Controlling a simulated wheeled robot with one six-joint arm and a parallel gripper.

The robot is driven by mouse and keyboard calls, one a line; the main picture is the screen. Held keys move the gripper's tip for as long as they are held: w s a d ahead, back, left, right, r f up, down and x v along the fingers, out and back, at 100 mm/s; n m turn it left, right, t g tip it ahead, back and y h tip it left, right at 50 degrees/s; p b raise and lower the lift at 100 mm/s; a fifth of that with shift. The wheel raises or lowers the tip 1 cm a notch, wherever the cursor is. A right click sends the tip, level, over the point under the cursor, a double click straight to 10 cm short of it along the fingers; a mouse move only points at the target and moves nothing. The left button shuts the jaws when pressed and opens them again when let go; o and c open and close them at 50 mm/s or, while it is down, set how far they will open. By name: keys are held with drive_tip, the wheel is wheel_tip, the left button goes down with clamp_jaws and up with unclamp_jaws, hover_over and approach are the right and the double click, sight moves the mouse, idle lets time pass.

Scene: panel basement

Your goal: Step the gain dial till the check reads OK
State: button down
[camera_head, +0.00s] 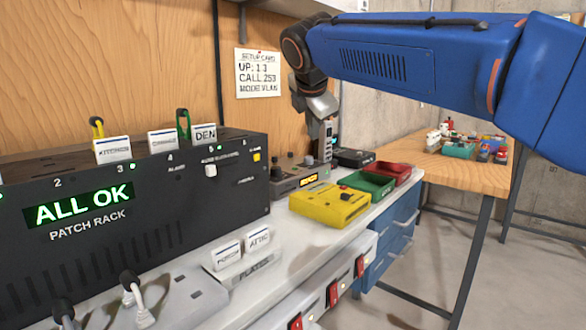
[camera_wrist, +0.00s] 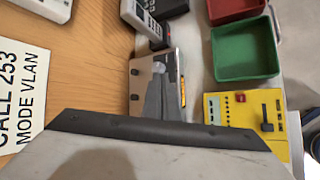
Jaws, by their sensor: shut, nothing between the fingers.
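A grey box (camera_head: 292,184) with a small amber display (camera_head: 308,180) stands on the bench right of the patch rack. It has dark knobs on top, one at its left end (camera_head: 277,173) and one near my fingers (camera_head: 308,160). I cannot tell which is the gain dial, and the display text is too small to read. My gripper (camera_head: 324,158) is shut and empty, pointing down over the box's right part. In the wrist view my fingers (camera_wrist: 160,72) cover much of the box (camera_wrist: 141,90), and the amber display shows as a thin strip (camera_wrist: 183,92). Contact with a knob cannot be told.
The black patch rack (camera_head: 150,235) reads ALL OK. A yellow box (camera_head: 325,208), a green tray (camera_head: 362,186) and a red tray (camera_head: 392,171) stand right of the grey box. A dark device (camera_head: 352,157) sits behind. A setup card (camera_head: 258,73) hangs on the wall.

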wheel_tip(320, 180, up, 2)
drive_tip(key=n, duration=0.2)
hover_over(294, 171)
drive_tip(key=shift+f, duration=0.15)
drive_tip(key=shift+f, duration=4.3)
drive_tip(key=shift+d+f, duration=0.1)
drive_tip(key=shift+f, duration=0.3)
drive_tip(key=shift+f, duration=0.35)
drive_tip(key=shift+r, duration=0.75)
